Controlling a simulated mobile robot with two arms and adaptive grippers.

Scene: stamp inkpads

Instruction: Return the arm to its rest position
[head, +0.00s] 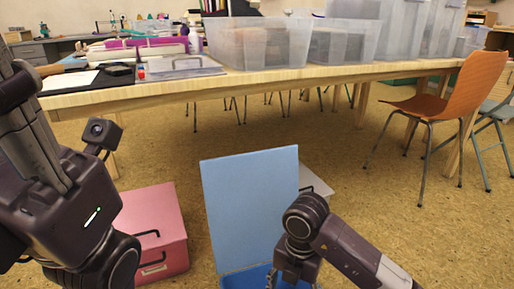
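My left arm fills the left edge of the head view, raised, with a small camera-like part on its side. I cannot make out its fingertips. My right arm reaches in from the lower right, and its gripper end (294,272) is low over an open blue box (233,281). The box's blue lid (248,205) stands upright behind. The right fingertips are hidden or cut off at the bottom edge, so I cannot tell whether they are apart or what they hold.
A pink box (158,222) with a black handle stands on the floor beside my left arm. A white object (314,182) shows behind the blue lid. A long wooden table (170,94) with clear bins (258,42) stands ahead. An orange chair (455,98) stands at right.

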